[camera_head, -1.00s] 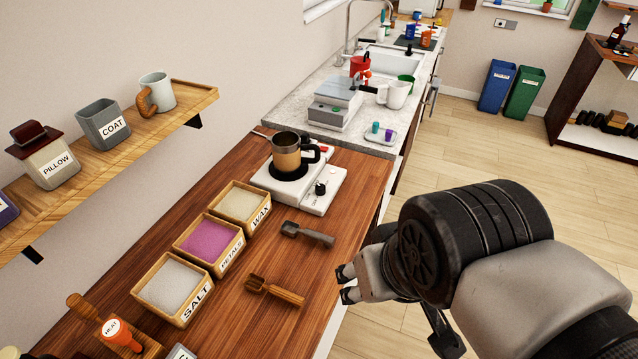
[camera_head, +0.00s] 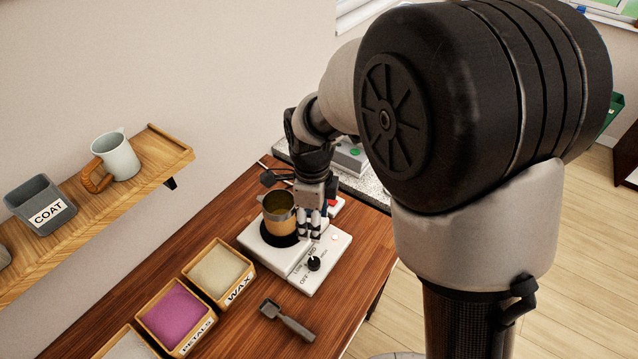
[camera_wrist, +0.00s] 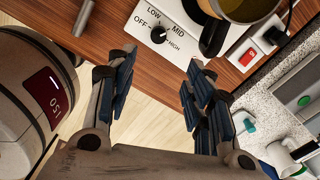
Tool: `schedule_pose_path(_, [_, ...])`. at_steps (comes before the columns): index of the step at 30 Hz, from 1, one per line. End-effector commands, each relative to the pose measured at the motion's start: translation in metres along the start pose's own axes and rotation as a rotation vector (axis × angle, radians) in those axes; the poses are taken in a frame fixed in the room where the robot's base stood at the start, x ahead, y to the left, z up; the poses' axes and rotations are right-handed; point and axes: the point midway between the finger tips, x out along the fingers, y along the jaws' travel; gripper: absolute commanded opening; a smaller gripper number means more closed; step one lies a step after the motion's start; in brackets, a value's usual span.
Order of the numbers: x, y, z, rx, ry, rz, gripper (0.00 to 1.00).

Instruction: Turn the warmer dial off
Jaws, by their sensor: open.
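The warmer's black dial (camera_head: 314,264) sits on a white panel at the front right of the warmer (camera_head: 262,240). In the wrist view the dial (camera_wrist: 158,35) is ringed by OFF, LOW, MID and HIGH labels; I cannot tell surely which its pointer faces. My gripper (camera_head: 312,232) points down above and behind the dial in the head view, beside the pot. In the wrist view its two fingers (camera_wrist: 160,62) are spread apart and empty, with the dial showing beyond the gap between them. I see no contact with the dial.
A tan pot (camera_head: 285,222) with a dark handle stands on the warmer's black plate, close to my gripper. A red switch (camera_wrist: 246,57) is right of the dial panel in the wrist view. A scoop (camera_head: 287,321) and the wax box (camera_head: 219,274) lie nearby on the wooden counter.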

Motion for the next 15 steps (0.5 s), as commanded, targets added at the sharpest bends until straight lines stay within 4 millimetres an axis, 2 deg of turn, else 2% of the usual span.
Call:
schedule_pose_path(7, [0.029,0.000,0.001,0.020,0.004,0.006,0.48])
schedule_pose_path(15, [0.088,0.001,0.000,0.019,0.004,0.007,0.48])
